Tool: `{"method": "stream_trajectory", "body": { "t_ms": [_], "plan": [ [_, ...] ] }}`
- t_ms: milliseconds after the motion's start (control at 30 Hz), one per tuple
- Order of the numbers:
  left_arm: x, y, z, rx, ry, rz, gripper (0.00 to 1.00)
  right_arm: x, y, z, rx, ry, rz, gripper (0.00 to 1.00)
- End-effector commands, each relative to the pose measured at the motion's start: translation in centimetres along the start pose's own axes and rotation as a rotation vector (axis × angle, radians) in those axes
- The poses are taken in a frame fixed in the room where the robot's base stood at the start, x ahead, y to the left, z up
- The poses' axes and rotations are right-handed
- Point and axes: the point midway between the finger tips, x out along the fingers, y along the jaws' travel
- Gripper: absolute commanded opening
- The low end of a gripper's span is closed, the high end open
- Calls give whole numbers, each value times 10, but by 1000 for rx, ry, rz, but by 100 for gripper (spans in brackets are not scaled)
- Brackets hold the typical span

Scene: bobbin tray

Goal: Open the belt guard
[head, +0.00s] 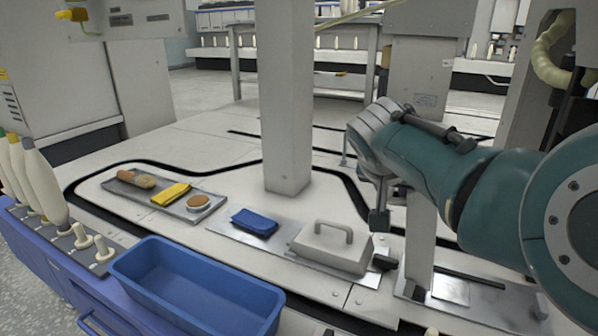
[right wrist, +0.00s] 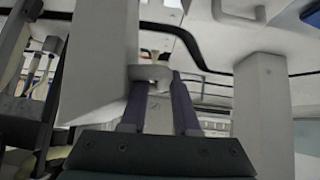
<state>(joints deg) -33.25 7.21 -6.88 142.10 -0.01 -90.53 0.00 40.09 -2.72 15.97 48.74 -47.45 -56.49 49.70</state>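A pale grey cover with a loop handle (head: 333,247) sits closed on the machine deck and may be the belt guard; I cannot be sure. Part of it shows at the top of the right wrist view (right wrist: 238,12). My right gripper (right wrist: 158,88) is left of the near grey post (head: 419,235), beyond that cover in the head view. Its two dark fingers stand apart, with a light grey piece (right wrist: 150,74) at their tips; I cannot tell whether they touch it. The arm hides the fingertips in the head view. My left gripper is not in view.
A grey pillar (head: 288,100) rises from the deck. A metal tray (head: 120,187) holds a yellow cloth (head: 171,194) and a round tan-topped item (head: 198,201). A blue cloth (head: 254,222) lies beside the cover. A blue bin (head: 135,262) and white bobbins (head: 42,180) stand at front left.

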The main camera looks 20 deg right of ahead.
Motion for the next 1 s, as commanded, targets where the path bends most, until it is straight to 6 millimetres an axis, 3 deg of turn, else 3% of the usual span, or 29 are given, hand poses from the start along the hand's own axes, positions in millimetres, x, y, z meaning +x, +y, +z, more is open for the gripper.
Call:
{"method": "stream_trajectory", "body": {
  "t_ms": [300, 500, 1000],
  "plan": [
    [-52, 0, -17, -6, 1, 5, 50, -58, 1, -6, 0, -2, -1, 30],
    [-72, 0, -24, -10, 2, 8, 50, -88, 0, -3, -1, -1, -1, 30],
    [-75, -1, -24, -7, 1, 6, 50, -96, 0, 0, 0, -1, 0, 30]
  ]
}}
